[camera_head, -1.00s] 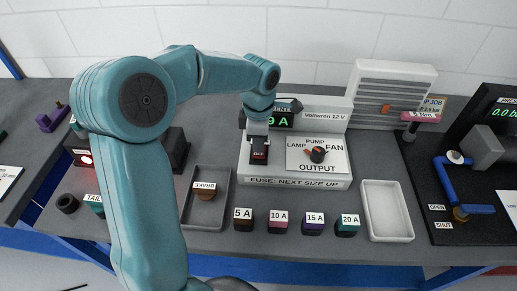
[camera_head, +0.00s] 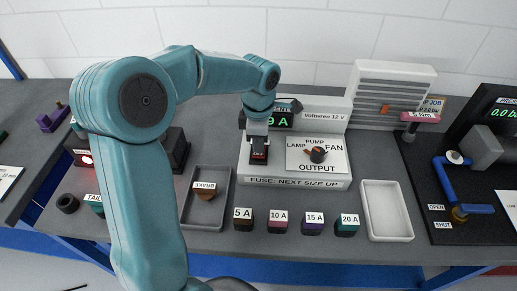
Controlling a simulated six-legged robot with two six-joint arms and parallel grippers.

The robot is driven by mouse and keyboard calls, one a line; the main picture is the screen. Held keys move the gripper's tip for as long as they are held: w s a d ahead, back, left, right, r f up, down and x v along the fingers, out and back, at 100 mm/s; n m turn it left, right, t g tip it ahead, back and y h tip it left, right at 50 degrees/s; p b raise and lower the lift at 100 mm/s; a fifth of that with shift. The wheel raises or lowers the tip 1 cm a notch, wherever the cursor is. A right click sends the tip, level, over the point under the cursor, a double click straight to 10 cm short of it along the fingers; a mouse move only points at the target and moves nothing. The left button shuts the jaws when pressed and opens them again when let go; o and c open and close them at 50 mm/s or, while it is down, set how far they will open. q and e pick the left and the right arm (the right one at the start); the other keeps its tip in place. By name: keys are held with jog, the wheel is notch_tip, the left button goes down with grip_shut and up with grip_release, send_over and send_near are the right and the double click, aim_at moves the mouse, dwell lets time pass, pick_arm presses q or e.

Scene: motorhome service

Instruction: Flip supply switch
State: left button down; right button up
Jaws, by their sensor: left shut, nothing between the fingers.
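The white Voltteren 12 V supply unit (camera_head: 325,110) stands at the back middle of the bench. Its green display is partly hidden by my left arm. My left gripper (camera_head: 259,158) is shut and empty, pointing down at the dark switch (camera_head: 258,157) at the left of the unit's front panel. The fingertips are at or just over the switch; I cannot tell whether they touch it, nor the switch's position. An output selector knob (camera_head: 317,155) with LAMP, PUMP and FAN labels sits to the right. My right gripper is not in view.
Fuses labelled 5 A (camera_head: 243,219), 10 A (camera_head: 278,222), 15 A (camera_head: 312,223) and 20 A (camera_head: 346,225) stand along the front. A grey tray (camera_head: 218,178) holds a BRAKE piece (camera_head: 204,190). An empty white tray (camera_head: 386,235) and blue valve piping (camera_head: 446,180) are at the right.

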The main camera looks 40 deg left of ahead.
aim_at(258, 155)
pick_arm(q)
jog(key=shift+s+d, duration=0.1)
dwell(0.3)
jog(key=shift+f+b, duration=0.9)
jog(key=shift+f, duration=0.1)
dwell(0.3)
jog(key=shift+r, duration=0.1)
jog(key=shift+r+p, duration=2.65)
jog(key=shift+r, duration=0.85)
jog(key=shift+f, duration=0.1)
